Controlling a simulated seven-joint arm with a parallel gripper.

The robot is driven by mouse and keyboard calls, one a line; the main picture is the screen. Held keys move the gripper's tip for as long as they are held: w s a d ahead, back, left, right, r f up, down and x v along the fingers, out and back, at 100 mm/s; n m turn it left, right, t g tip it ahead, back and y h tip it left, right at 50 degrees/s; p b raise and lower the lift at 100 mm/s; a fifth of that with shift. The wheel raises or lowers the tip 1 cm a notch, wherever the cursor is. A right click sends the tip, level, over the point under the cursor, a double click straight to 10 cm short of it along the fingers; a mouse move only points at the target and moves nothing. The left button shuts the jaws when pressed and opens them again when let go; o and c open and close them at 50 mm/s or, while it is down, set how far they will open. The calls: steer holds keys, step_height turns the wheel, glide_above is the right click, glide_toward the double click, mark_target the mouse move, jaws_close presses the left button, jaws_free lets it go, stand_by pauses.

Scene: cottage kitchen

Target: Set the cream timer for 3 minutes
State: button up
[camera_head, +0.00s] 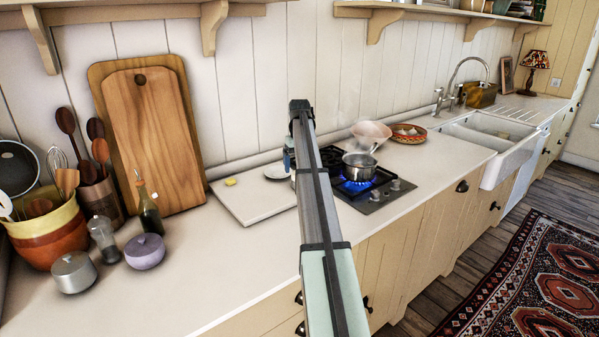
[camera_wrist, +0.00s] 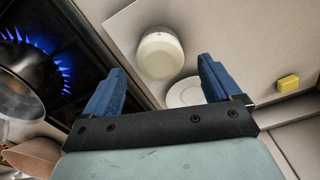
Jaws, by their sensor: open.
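The cream timer (camera_wrist: 160,50), a small round cream body with a paler top, shows in the wrist view between and just beyond my fingers. My gripper (camera_wrist: 161,66) is open, with one blue finger on each side of the timer's line. I see no finger touching it. In the head view my arm covers most of the gripper and I cannot make out the timer; a bit of blue finger shows beside the arm.
The lit hob (camera_head: 362,183) with a steel pot (camera_head: 359,166) and blue flame is close on the right. A white board (camera_head: 255,205) holds a yellow block (camera_head: 230,182). A white dish (camera_wrist: 186,93) is beside the timer.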

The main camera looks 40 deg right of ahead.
steer(key=shift+f, duration=1.55)
steer(key=c, duration=1.1)
steer(key=shift+m, duration=0.5)
steer(key=o, duration=1.1)
steer(key=shift+r, duration=0.15)
step_height(320, 180, up, 14)
steer(key=shift+f, duration=0.2)
